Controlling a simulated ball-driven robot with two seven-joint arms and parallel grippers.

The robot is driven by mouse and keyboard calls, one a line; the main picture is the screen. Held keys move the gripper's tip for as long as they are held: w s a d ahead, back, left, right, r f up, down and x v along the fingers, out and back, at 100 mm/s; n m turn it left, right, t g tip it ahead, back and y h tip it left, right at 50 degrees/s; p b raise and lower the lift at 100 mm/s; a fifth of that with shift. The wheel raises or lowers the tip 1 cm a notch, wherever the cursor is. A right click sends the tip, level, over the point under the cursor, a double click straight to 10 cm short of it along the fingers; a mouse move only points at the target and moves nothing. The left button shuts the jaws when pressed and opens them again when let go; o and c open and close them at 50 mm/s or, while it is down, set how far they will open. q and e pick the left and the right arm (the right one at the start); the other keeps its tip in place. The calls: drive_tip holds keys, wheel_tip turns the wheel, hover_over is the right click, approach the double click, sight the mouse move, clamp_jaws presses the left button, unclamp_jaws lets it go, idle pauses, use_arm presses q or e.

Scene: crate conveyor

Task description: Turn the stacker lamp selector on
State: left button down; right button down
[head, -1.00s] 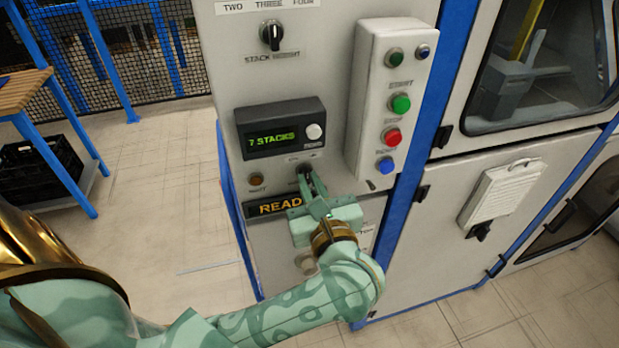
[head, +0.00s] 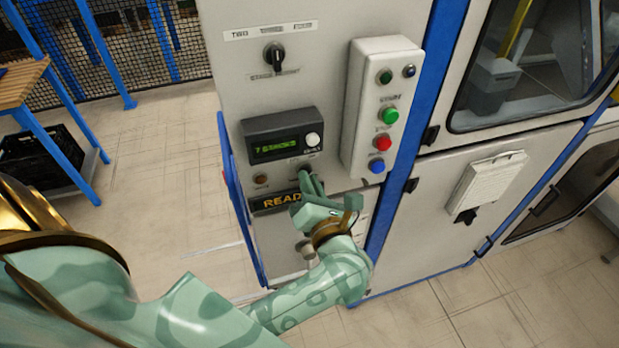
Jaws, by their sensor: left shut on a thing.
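My left gripper (head: 308,180) is at the front of the grey control cabinet (head: 225,75), just below the green-lettered display (head: 281,144). Its fingers are shut on a small selector knob, which they mostly hide, so I cannot tell which way the knob points. A sign with amber letters reading "READ", partly covered (head: 280,201), sits below and left of the fingers. A small brown-amber lamp (head: 261,180) on the panel, left of the gripper, looks dim. My right gripper is not in view.
A white button box (head: 378,110) with green, red and blue buttons juts out right of the gripper. A black stack-height knob (head: 275,55) is above the display.

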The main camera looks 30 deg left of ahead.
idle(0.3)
use_arm(q)
drive_tip(key=c, duration=1.5)
unclamp_jaws()
drive_tip(key=shift+d, duration=0.1)
